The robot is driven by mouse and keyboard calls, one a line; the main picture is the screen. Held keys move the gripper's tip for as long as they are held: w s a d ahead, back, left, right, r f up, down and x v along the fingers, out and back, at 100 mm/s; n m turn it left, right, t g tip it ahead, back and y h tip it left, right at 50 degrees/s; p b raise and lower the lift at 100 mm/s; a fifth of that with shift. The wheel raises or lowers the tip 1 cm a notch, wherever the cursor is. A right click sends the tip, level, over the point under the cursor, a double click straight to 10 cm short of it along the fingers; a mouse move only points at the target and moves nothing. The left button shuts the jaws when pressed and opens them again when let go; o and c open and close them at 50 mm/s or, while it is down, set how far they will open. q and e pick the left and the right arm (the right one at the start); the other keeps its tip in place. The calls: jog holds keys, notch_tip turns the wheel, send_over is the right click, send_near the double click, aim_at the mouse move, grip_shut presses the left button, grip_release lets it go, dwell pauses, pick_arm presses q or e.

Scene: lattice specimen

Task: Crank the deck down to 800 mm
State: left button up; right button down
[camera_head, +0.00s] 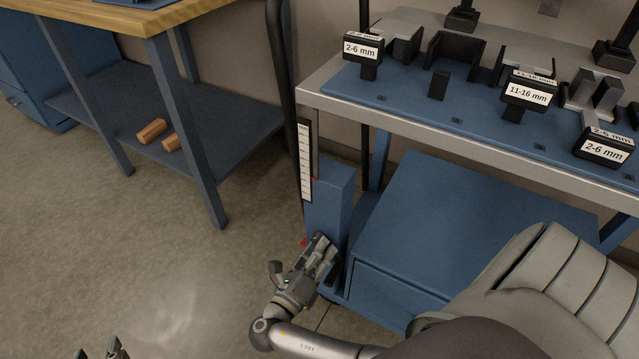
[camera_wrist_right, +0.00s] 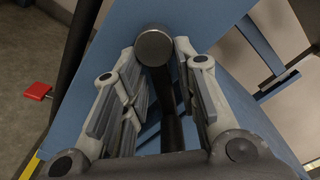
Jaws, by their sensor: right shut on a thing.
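The deck (camera_head: 450,148) is a blue-topped table with a grey metal edge, at the upper right. A white height scale (camera_head: 305,165) stands upright at its left corner, with a small red pointer beside it; its figures are too small to read. Below is a blue column housing (camera_head: 330,205). My right gripper (camera_head: 322,250) is low at this housing, shut on the crank handle, whose round metal end (camera_wrist_right: 153,46) shows between the fingers in the right wrist view. The rest of the crank is mostly hidden. My left gripper (camera_head: 98,352) shows only its fingertips at the bottom edge, apart and empty.
Labelled black holders (camera_head: 526,92) stand on the deck. A blue cabinet (camera_head: 470,225) sits beneath it. A red tab (camera_wrist_right: 38,91) sticks out near the crank. A wood-topped bench (camera_head: 150,18) with two wooden blocks on its shelf is at left. The floor between is clear.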

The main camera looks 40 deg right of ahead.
pick_arm(q)
jog(key=s+a+f+g+y+p, duration=0.1)
jog(key=s+a+f+g+p, duration=0.1)
jog(key=s+g, duration=0.2)
jog(key=s+a+f+g+y+p, duration=0.1)
jog(key=s+a+f+g+p, duration=0.1)
jog(key=s, duration=0.7)
jog(key=shift+s+a+f+g+p, duration=0.45)
jog(key=shift+f+g, duration=0.3)
jog(key=shift+g, duration=0.45)
pick_arm(e)
jog(key=shift+s+r+n, duration=0.1)
jog(key=shift+r+n, duration=0.05)
jog(key=shift+n, duration=0.5)
jog(key=shift+s+r+n, duration=0.1)
jog(key=shift+n, duration=0.55)
pick_arm(q)
jog(key=shift+x, duration=1.1)
jog(key=shift+w+d+r, duration=0.1)
jog(key=shift+w+d, duration=0.05)
jog(key=shift+r, duration=0.2)
pick_arm(e)
jog(key=c, duration=1.1)
grip_release()
pick_arm(q)
jog(key=shift+f, duration=0.15)
pick_arm(e)
jog(key=v, duration=0.7)
jog(key=shift+a, duration=0.2)
